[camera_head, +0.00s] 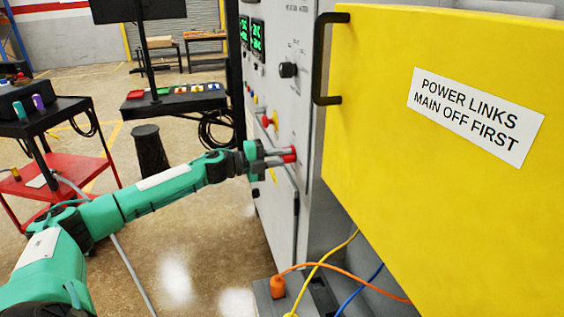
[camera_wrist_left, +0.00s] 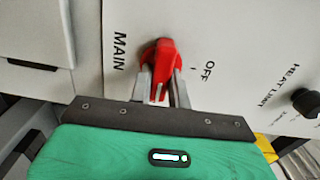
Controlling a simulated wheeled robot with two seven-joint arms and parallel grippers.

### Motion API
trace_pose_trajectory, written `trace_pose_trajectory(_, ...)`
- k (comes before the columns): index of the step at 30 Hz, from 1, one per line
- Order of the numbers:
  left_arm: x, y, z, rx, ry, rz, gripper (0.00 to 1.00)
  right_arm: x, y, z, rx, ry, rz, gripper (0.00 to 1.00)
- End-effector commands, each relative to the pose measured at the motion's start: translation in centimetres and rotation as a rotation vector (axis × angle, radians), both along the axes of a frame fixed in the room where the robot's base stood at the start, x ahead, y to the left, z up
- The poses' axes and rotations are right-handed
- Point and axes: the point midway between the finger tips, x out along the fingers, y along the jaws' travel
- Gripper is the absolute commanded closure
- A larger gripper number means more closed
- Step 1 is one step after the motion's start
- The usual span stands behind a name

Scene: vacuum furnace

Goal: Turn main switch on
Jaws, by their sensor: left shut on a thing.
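The knob's exact pointing direction is partly hidden by the fingers. My right gripper is not in view.
A yellow door (camera_head: 440,180) labelled POWER LINKS MAIN OFF FIRST, with a black handle (camera_head: 324,60), stands close on the right. A black knob labelled HEAT LIMIT (camera_wrist_left: 304,102) sits right of the switch. Cables (camera_head: 335,268) run below. A red cart (camera_head: 62,176) stands left.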

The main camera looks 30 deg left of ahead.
Motion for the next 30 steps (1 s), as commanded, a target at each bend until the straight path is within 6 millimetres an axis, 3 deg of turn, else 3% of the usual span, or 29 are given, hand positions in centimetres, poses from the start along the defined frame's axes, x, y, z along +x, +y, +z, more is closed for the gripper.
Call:
trace_pose_trajectory(20,-0.04,-0.08,-0.19,0.051,-0.041,-0.002,1.0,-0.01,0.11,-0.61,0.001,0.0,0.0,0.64)
trace_pose_trajectory(21,-0.04,-0.08,-0.2,0.051,-0.041,-0.002,0.8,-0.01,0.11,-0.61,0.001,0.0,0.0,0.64)
trace_pose_trajectory(24,-0.04,-0.07,-0.18,0.051,-0.041,-0.002,0.6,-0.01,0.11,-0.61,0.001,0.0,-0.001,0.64)
trace_pose_trajectory(30,-0.02,-0.04,-0.13,0.049,-0.041,-0.001,0.6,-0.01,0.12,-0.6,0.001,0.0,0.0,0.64)
